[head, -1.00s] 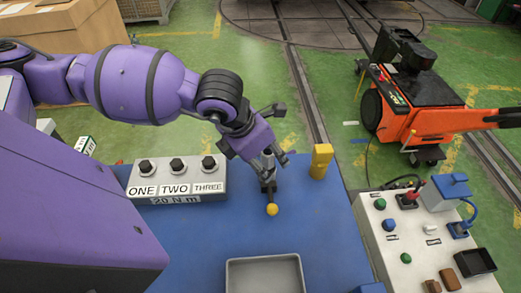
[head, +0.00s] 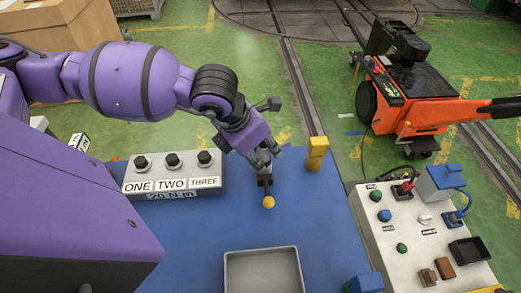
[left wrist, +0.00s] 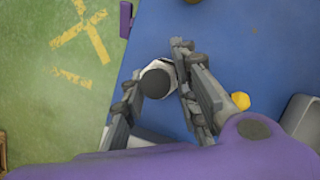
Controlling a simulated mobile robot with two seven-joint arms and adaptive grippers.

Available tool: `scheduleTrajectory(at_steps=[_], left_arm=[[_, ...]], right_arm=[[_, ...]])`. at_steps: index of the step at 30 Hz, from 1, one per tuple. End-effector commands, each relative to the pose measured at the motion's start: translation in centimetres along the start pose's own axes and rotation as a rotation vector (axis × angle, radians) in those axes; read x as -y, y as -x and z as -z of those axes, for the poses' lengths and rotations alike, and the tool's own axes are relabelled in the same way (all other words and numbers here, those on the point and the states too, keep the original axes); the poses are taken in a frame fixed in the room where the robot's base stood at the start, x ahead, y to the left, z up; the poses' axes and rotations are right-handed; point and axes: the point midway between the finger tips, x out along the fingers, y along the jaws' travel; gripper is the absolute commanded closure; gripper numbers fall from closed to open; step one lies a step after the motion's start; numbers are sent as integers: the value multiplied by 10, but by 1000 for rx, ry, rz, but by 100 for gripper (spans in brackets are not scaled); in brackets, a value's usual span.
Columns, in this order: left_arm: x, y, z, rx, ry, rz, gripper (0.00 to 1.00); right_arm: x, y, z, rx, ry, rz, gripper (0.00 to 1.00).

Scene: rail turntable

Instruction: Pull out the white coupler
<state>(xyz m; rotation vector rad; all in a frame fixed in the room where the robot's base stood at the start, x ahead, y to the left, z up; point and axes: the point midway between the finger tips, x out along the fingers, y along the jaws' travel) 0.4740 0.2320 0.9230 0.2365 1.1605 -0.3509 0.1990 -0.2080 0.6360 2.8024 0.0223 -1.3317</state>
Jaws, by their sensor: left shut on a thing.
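My left gripper (head: 264,158) reaches down over the blue table, just behind a yellow ball knob (head: 268,202). In the left wrist view, the left gripper (left wrist: 158,82) is shut on a round white part with a dark grey end, which I take for the white coupler (left wrist: 149,69). The coupler sits between the two fingers. In the head view the fingers largely hide it. The yellow knob also shows in the left wrist view (left wrist: 240,101), right of the fingers. I cannot tell whether the coupler is still seated. My right gripper is not in view.
A grey block with several black knobs (head: 172,178) stands left of the gripper. A yellow block (head: 317,154) stands close on the right. A grey tray (head: 264,250) lies in front. A white panel (head: 385,235) with plugs stands right, an orange machine (head: 425,112) behind.

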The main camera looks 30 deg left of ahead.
Motion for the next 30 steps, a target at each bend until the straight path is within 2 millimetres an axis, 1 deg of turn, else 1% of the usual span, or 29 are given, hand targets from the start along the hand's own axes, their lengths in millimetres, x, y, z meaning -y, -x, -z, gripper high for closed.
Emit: scheduleTrajectory(at_steps=[1,22,30], left_arm=[[2,0,0,0,-1,6,100],[2,12,-6,6,-1,6,100],[2,12,-6,5,-1,5,100]], right_arm=[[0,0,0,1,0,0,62],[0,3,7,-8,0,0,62],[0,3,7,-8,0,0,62]])
